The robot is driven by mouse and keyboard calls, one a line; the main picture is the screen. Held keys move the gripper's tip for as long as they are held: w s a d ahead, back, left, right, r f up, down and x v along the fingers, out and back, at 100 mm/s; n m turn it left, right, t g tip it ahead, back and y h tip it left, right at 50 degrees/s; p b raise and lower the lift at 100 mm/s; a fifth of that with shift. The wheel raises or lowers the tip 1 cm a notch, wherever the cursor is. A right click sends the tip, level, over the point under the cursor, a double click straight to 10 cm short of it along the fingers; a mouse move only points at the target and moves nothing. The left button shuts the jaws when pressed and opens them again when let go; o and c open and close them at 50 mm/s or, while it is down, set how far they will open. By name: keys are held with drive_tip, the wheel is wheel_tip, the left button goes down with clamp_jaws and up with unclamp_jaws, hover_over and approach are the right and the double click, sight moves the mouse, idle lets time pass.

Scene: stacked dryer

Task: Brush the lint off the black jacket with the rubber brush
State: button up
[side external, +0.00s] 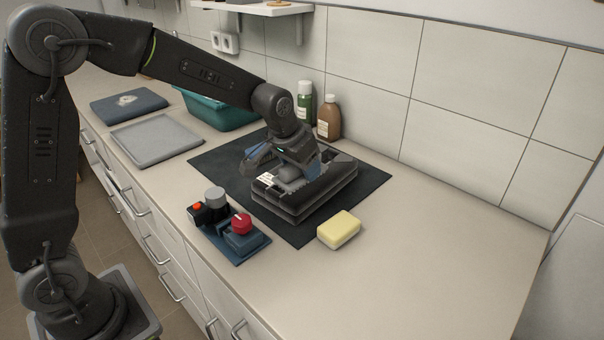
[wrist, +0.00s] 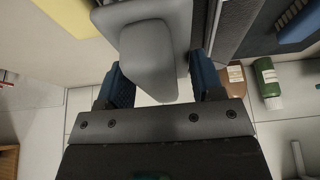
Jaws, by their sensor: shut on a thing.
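The black jacket (side external: 322,195) lies folded in a thick block on a dark mat (side external: 215,160). A white patch, perhaps lint or a label, shows on its near left top. My gripper (side external: 290,168) is low over the jacket, tilted, with its blue fingers beside a grey piece. In the wrist view my gripper (wrist: 162,78) is shut on this grey handle (wrist: 148,55), which I take to be the rubber brush. The brush's underside is hidden, so I cannot tell whether it touches the cloth. Dark cloth-like surfaces show at the wrist view's upper right.
A yellow sponge (side external: 339,229) sits at the mat's near right corner. A blue base with red and orange knobs (side external: 240,225) stands at the front. Green (side external: 304,103) and brown (side external: 329,118) bottles, a teal basin (side external: 215,112) and a grey tray (side external: 157,140) stand behind or left. The right counter is clear.

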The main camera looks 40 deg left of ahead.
drive_tip(key=shift+r, duration=2.15)
drive_tip(key=shift+w, duration=0.1)
